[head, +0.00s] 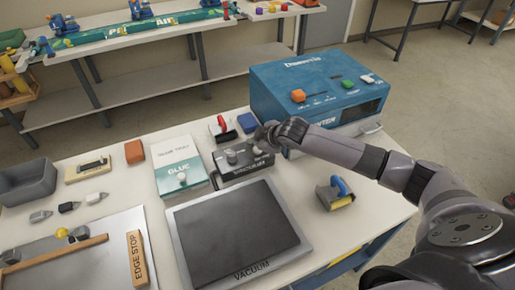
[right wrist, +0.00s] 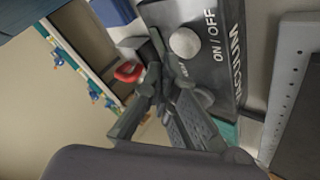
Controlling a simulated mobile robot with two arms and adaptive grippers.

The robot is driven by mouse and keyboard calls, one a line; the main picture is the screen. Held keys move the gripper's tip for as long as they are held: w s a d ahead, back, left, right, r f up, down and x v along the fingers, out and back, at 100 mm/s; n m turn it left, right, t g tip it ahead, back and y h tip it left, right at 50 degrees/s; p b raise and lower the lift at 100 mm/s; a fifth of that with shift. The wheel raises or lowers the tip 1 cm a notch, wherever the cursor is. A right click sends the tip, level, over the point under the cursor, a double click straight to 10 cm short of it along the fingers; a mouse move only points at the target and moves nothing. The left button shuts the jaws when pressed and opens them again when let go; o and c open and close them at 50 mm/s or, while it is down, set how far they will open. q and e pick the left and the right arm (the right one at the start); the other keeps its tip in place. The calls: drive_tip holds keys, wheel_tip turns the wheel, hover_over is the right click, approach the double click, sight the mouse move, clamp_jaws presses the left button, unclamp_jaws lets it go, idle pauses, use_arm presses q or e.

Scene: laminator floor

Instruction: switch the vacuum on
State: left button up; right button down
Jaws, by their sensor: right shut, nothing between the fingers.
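The vacuum control box (head: 243,168) is dark grey and stands on the table behind the flat vacuum plate (head: 240,232). In the right wrist view the box (right wrist: 215,65) carries the words ON / OFF and VACUUM. A pale round knob (right wrist: 184,43) sits beside the ON / OFF words; a second knob is partly hidden behind my fingers. My right gripper (head: 263,137) is shut and empty at the right end of the box. In the right wrist view my right gripper (right wrist: 165,88) overlaps the box face; I cannot tell whether it touches. My left gripper is not in view.
A blue machine (head: 320,90) stands close behind my right gripper.

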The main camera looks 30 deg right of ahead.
sight(256, 150)
drive_tip(key=shift+f, duration=0.15)
idle(0.3)
drive_tip(key=shift+f, duration=0.3)
drive_tip(key=shift+f, duration=0.35)
idle(0.5)
drive_tip(key=shift+r+p, duration=0.8)
drive_tip(key=shift+p, duration=0.15)
wheel_tip(256, 150, up, 6)
drive_tip(key=p, duration=0.6)
drive_tip(key=shift+p, duration=0.3)
drive_tip(key=c, duration=2.4)
unclamp_jaws()
